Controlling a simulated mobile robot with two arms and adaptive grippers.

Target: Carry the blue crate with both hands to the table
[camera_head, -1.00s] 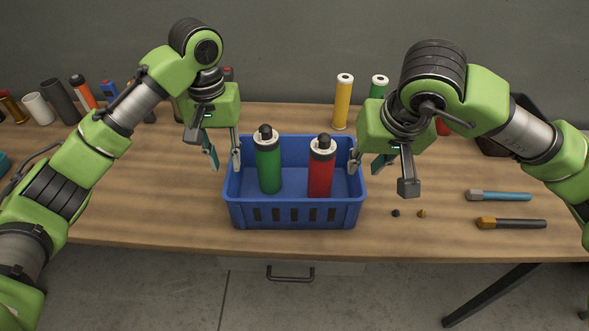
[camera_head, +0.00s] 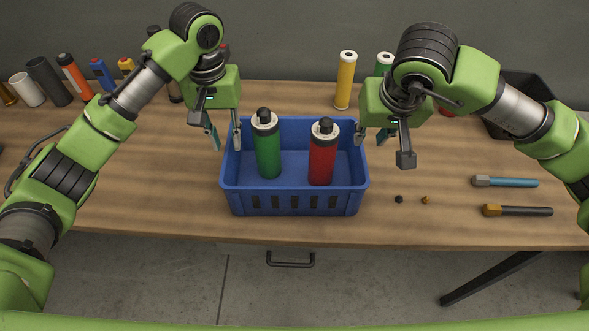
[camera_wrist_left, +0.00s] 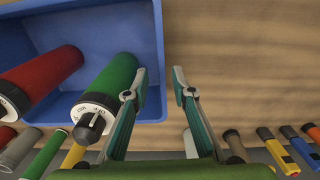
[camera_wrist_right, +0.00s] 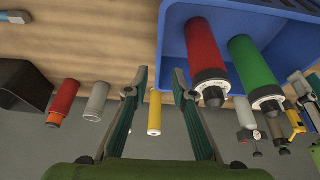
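The blue crate (camera_head: 292,201) stands on the wooden table near its front edge. A green cylinder (camera_head: 267,150) and a red cylinder (camera_head: 322,160) with black tops stand in it. My left gripper (camera_head: 224,143) is open at the crate's left wall, and in the left wrist view (camera_wrist_left: 155,83) its fingers lie to either side of that wall. My right gripper (camera_head: 372,141) is open at the right wall, and in the right wrist view (camera_wrist_right: 160,80) the wall's edge shows between its fingers. I cannot tell whether either gripper touches the crate.
A yellow cylinder (camera_head: 345,80) stands behind the crate. Two tools, one blue-handled (camera_head: 510,182) and one dark-handled (camera_head: 523,210), lie on the right, with two small knobs nearby. Several tubes stand at the back left. A black bin (camera_head: 508,115) is at the back right.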

